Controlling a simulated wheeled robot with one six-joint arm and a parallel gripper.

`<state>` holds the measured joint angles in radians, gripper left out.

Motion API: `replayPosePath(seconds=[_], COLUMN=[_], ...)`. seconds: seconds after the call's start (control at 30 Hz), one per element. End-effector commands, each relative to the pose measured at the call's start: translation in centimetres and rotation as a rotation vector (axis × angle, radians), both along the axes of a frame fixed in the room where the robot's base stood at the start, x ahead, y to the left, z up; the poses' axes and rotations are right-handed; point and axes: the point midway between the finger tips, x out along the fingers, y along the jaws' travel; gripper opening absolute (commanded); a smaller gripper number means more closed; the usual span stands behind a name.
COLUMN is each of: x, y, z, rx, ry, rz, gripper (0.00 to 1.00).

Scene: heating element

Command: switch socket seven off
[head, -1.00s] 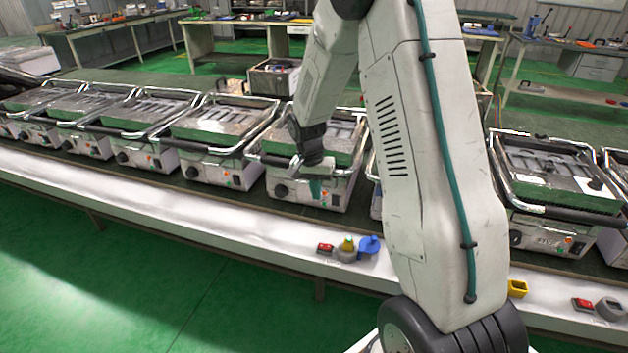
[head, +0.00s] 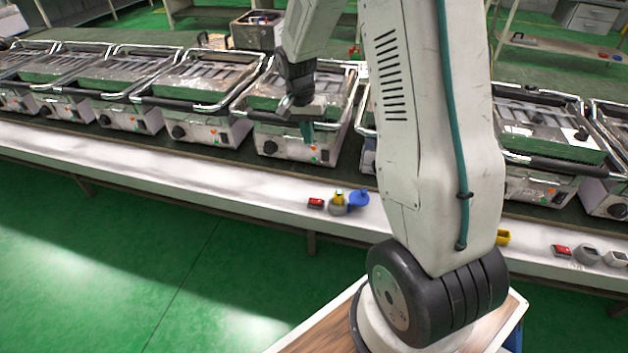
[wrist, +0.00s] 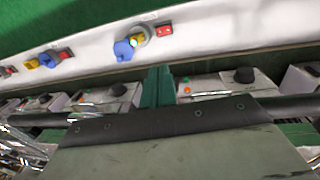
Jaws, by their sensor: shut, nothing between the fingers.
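A red switch (head: 316,203) sits on the white ledge beside a grey socket with a yellow part (head: 338,204) and a blue cap (head: 359,198). In the wrist view the red switch (wrist: 164,29), yellow part (wrist: 137,38) and blue cap (wrist: 123,50) show above the fingers. Another red switch (head: 562,250) and grey socket (head: 587,255) are farther right. I cannot read any socket number. My gripper (head: 307,131) is shut and empty in front of a grill's front panel, behind the ledge sockets. Its teal fingers (wrist: 158,86) are together, apart from the switches.
A row of grills with chrome and black handles (head: 200,100) stands on the dark table behind the white ledge (head: 230,180). A yellow part (head: 503,237) shows on the ledge right of my arm. My arm hides part of the row. Green floor in front is clear.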

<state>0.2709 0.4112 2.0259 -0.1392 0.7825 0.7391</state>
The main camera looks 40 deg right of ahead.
Motion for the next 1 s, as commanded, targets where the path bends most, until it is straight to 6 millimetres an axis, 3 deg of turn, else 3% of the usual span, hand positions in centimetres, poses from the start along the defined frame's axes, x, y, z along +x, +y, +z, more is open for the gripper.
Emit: replayPosePath(seconds=[0.17, 0.27, 1.0], x=[-0.1, -0.3, -1.9], y=[-0.1, -0.2, -1.4], z=[-0.9, -2.5, -18.5], rx=[0.000, 0.000, 0.001], ry=[0.003, 0.004, 0.003], rz=[-0.001, -0.001, -0.001], gripper=[0.00, 0.00, 0.00])
